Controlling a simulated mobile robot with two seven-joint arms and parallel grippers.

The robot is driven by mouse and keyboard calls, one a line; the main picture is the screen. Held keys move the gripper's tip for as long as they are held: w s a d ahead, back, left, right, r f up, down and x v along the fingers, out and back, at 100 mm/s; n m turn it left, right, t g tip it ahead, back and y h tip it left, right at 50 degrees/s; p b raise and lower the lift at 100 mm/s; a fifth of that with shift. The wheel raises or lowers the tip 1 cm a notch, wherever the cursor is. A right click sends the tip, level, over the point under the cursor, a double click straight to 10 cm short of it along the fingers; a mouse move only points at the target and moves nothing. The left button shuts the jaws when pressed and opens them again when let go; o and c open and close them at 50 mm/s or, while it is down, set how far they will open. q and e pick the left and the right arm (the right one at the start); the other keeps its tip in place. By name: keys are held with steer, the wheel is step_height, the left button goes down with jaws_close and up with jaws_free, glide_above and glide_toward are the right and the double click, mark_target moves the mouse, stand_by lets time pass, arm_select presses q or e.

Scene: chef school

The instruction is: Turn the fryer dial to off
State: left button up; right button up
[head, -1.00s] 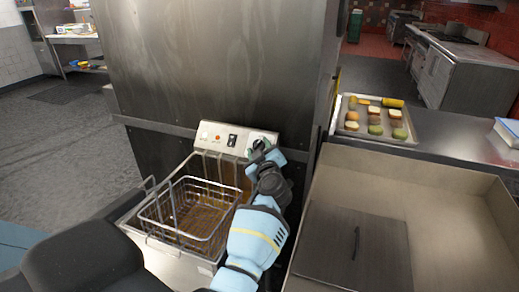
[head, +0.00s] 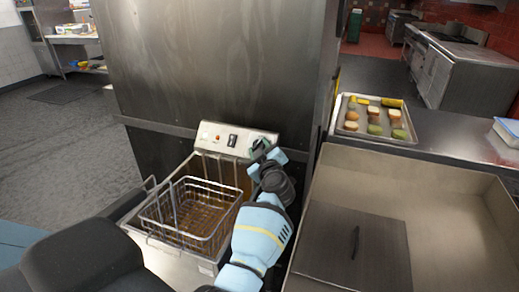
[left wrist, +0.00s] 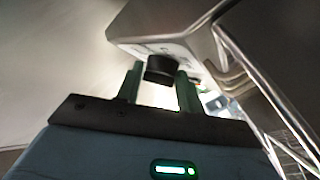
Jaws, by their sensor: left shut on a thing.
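The fryer's control panel (head: 226,138) is a light metal strip with a red light and a black switch. The fryer dial is hidden behind my left gripper (head: 262,150) in the head view. In the left wrist view the dial (left wrist: 161,69) is a black round knob under the panel (left wrist: 165,45). My left gripper (left wrist: 160,88) has its two green fingers on either side of the knob, shut on it. Which setting the dial points to cannot be seen. My right gripper is not in view.
A wire fry basket (head: 190,212) sits in the fryer below the panel. A deep metal bin (head: 430,185) stands at the right. A tray with food pieces (head: 373,138) lies on the counter behind it. Grey floor (head: 60,135) is open at the left.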

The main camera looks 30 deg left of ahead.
arm_select(q)
steer(key=n+g, duration=0.2)
steer(key=shift+w+d+r+n+y+p, duration=0.1)
steer(key=shift+r+n+y+p, duration=0.05)
steer(key=shift+n+y+p, duration=0.2)
steer(key=shift+w+n+g, duration=0.1)
steer(key=shift+n+g, duration=1.55)
steer(key=shift+g, duration=0.05)
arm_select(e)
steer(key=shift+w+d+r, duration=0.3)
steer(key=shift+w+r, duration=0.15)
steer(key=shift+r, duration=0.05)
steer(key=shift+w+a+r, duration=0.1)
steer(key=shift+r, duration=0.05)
arm_select(q)
steer(key=o, duration=0.9)
steer(key=shift+o, duration=0.2)
steer(key=shift+d+r, duration=0.1)
steer(key=shift+d, duration=0.05)
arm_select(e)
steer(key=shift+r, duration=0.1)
